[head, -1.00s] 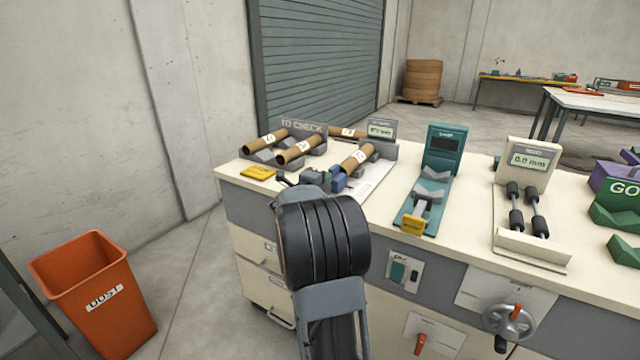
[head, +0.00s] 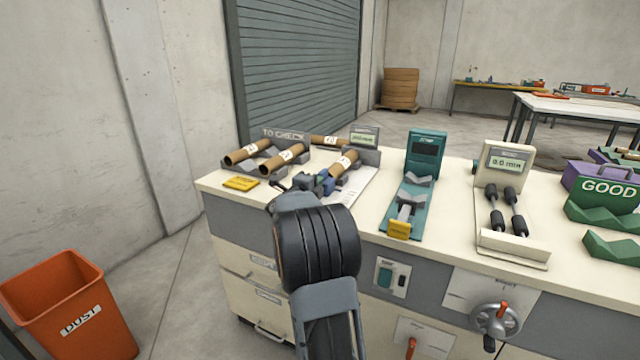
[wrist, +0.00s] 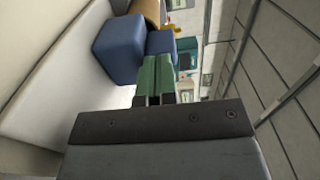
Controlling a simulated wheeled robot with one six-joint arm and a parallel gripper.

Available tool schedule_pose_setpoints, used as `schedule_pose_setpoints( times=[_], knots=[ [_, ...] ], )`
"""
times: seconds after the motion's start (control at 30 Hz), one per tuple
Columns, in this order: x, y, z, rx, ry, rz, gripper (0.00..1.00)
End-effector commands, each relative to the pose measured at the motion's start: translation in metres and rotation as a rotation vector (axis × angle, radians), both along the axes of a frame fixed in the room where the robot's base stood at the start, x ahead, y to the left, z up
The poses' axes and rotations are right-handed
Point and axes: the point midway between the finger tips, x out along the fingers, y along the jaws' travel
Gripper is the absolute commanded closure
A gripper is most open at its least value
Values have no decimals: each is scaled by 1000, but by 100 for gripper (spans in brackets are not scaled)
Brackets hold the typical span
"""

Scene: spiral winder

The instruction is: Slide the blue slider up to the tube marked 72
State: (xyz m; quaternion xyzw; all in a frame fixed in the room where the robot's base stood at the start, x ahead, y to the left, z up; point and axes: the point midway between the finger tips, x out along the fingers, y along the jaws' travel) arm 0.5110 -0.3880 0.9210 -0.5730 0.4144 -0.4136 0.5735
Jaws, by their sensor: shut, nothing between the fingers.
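The blue slider (head: 327,184) sits at the near end of the measuring station on the bench's left part. In the wrist view it shows as blue blocks (wrist: 120,48) close beside my fingers. A brown cardboard tube (head: 343,164) with a white label lies just beyond the slider; its number is too small to read surely. In the wrist view the tube's end (wrist: 146,10) shows right behind the blue. My gripper (head: 312,182) has green fingers (wrist: 156,82), shut and empty, next to the slider; I cannot tell whether they touch it.
Several more tubes (head: 247,152) lie in grey cradles by the "TO CHECK" sign. A small display (head: 364,137) stands behind the station. A yellow block (head: 241,183) lies at the bench's left edge. A teal gauge (head: 426,150) stands to the right. An orange dust bin (head: 65,300) is on the floor.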

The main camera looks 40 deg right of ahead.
Motion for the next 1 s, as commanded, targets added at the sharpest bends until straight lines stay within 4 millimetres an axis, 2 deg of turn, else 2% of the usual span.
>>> schedule_pose_setpoints(
  times=[0.03,0.27,0.37,0.7,1.0],
  knots=[
    [2,-1,5,-8,-6,5,100],
    [0,7,5,-8,-7,6,100],
    [-4,20,4,-6,-7,6,100],
    [-27,85,5,-5,-5,1,100],
    [-40,123,3,-4,-4,-3,100]
  ],
)
